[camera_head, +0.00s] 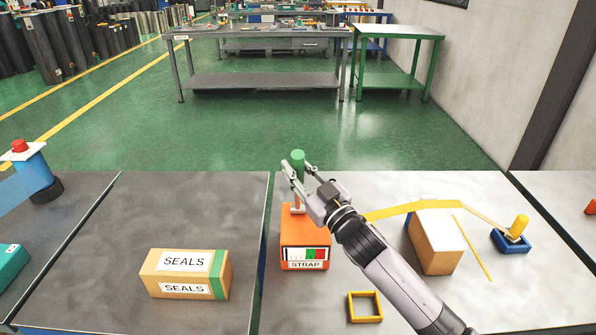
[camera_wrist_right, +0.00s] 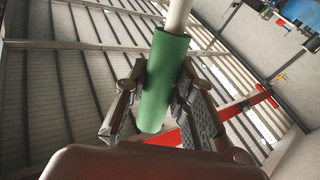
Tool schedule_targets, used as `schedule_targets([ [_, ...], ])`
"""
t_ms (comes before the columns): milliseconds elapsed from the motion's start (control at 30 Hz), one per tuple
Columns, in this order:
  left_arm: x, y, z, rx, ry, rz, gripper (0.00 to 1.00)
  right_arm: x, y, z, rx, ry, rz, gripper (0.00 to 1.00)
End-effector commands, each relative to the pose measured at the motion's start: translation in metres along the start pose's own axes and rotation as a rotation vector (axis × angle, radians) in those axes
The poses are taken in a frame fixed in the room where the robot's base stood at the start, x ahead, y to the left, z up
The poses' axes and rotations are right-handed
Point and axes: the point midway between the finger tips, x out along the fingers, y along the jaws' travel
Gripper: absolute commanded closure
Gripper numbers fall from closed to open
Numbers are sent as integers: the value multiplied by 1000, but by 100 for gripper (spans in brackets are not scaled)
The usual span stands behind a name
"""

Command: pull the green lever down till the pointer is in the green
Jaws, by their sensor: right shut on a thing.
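The green lever (camera_head: 297,158) stands upright on the orange box marked STRAP (camera_head: 300,224). My right gripper (camera_head: 296,178) is shut on the lever's green grip, its fingers on either side just below the top. In the right wrist view the green grip (camera_wrist_right: 164,80) lies between my two fingers, with a pale rod beyond it. The dial (camera_head: 305,254) on the box front has a white part at left, then red, then green at right. I cannot make out the pointer. My left gripper is not in view.
A cardboard box marked SEALS (camera_head: 185,273) lies on the left table. Right of the orange box are a yellow square frame (camera_head: 365,306), a carton (camera_head: 436,243) with a yellow strap over it, and a blue base with a yellow knob (camera_head: 511,241). My right forearm crosses between them.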

Motion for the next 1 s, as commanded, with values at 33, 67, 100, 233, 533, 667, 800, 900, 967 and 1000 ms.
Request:
schedule_targets([
  [33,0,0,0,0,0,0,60,0,0,0,0,-1,0,100],
  [67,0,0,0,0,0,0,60,0,0,0,0,-1,0,100],
  [100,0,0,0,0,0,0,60,0,0,0,0,-1,0,75],
  [233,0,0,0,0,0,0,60,0,0,0,0,-1,0,67],
  [533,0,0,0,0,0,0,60,0,0,0,0,-2,0,55],
  [667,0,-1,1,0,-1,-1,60,0,0,0,0,-2,0,55],
  [800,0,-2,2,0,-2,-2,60,-8,0,1,1,-2,1,55],
  [900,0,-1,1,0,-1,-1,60,-22,0,2,0,-4,1,55],
  [967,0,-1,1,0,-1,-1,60,-33,0,2,0,-5,0,55],
  [1000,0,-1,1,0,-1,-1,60,-43,1,2,0,-6,1,55],
])
